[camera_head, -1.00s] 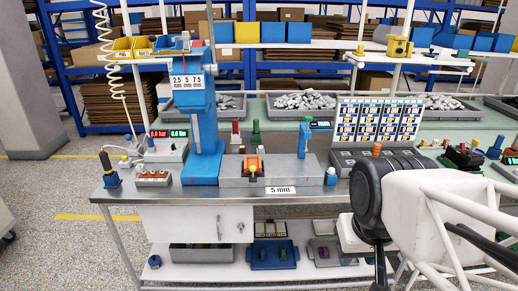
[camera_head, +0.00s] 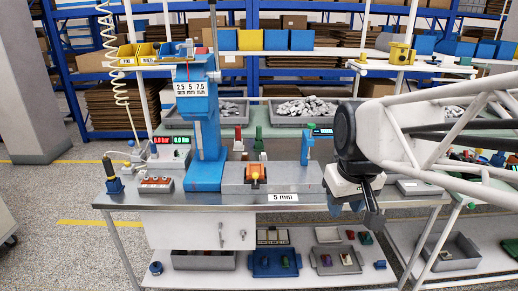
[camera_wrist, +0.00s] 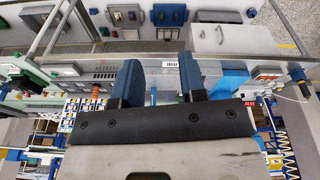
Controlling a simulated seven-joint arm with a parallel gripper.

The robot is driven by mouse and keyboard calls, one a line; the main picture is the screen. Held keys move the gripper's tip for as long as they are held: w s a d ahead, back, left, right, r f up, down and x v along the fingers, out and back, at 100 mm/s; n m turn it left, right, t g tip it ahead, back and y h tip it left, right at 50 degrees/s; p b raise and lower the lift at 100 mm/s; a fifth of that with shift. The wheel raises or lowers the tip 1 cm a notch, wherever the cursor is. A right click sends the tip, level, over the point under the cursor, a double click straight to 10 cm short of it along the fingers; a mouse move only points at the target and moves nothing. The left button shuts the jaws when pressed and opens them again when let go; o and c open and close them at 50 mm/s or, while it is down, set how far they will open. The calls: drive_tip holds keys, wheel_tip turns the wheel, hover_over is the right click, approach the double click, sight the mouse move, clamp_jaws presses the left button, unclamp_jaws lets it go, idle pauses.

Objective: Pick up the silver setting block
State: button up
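I cannot single out a silver setting block with certainty in either view. A grey metal fixture block (camera_head: 285,177) sits on the bench behind the "5 mm" label (camera_head: 283,198), with an orange-and-dark part (camera_head: 255,175) on it. My gripper (camera_head: 373,218) points down at the bench's front edge, right of the fixture. In the wrist view my gripper (camera_wrist: 159,64) has its two blue-and-black fingers apart, with nothing held between them.
A red-buttoned box (camera_head: 155,184) lies at the front left. Trays of small coloured parts (camera_head: 274,262) rest on the lower shelf. Grey bins (camera_head: 303,112) line the back.

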drive_tip(key=w+a+r+n, duration=0.1)
drive_tip(key=w+r+n, duration=0.1)
drive_tip(key=w, duration=0.8)
drive_tip(key=w+a+r+n, duration=0.1)
drive_tip(key=w+r+n, duration=0.1)
drive_tip(key=w, duration=0.8)
drive_tip(key=n+g, duration=0.2)
drive_tip(key=n, duration=1)
hover_over(263, 154)
drive_tip(key=f, duration=2.4)
drive_tip(key=shift+s+d, duration=0.25)
drive_tip(key=shift+d, duration=0.1)
drive_tip(key=shift+w+a+f, duration=0.2)
drive_tip(key=shift+w+f, duration=0.25)
drive_tip(key=shift+f, duration=0.1)
drive_tip(key=shift+f, duration=1.25)
drive_tip(key=shift+f, duration=2.6)
